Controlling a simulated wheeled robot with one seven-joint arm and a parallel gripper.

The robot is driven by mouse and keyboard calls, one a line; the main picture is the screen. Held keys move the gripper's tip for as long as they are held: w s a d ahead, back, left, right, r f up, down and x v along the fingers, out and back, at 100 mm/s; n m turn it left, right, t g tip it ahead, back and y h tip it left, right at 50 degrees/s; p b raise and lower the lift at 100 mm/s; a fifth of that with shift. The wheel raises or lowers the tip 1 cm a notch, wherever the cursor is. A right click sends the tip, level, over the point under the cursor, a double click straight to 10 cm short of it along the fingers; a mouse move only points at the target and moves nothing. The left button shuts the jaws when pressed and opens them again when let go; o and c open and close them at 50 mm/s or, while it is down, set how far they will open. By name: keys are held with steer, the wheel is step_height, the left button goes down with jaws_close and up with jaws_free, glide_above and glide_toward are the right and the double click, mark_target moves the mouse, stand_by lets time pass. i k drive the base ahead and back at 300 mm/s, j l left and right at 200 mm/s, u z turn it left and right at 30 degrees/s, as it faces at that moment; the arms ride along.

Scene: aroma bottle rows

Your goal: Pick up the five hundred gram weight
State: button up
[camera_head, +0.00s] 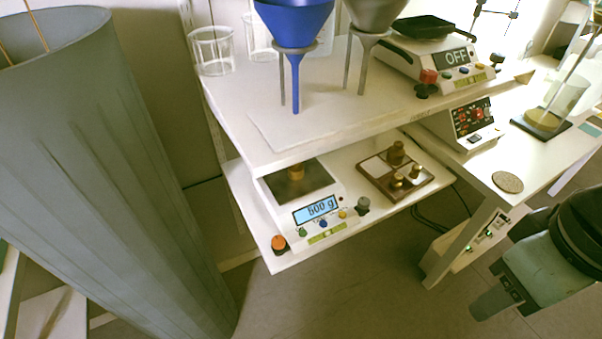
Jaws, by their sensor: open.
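A small brass weight (296,172) stands on the dark pan of a white balance (335,222) on the lower shelf. The balance's blue display appears to read 500 g, which fits the five hundred gram weight. The upper shelf's front edge hides the weight's top. A brown wooden weight block (374,184) lies right of the balance and holds several brass weights, the largest (396,154) at its back. Part of my arm shows at the lower right, apart from the shelves. I cannot make out my gripper's fingers in this view.
The upper shelf (236,122) overhangs the balance and carries a blue funnel (293,12) on a stand, glass beakers (212,50) and a second balance reading OFF (446,60). A tall grey ribbed bin (95,170) stands left. Open floor (350,290) lies before the lower shelf.

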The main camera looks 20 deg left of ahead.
mark_target(295, 172)
steer(key=i+l, duration=0.25)
steer(key=l, duration=0.15)
steer(key=i+l, duration=0.25)
steer(key=u, duration=0.45)
steer(key=l+u, duration=0.1)
steer(key=u, duration=1.25)
steer(key=l+u, duration=0.1)
steer(key=u, duration=0.8)
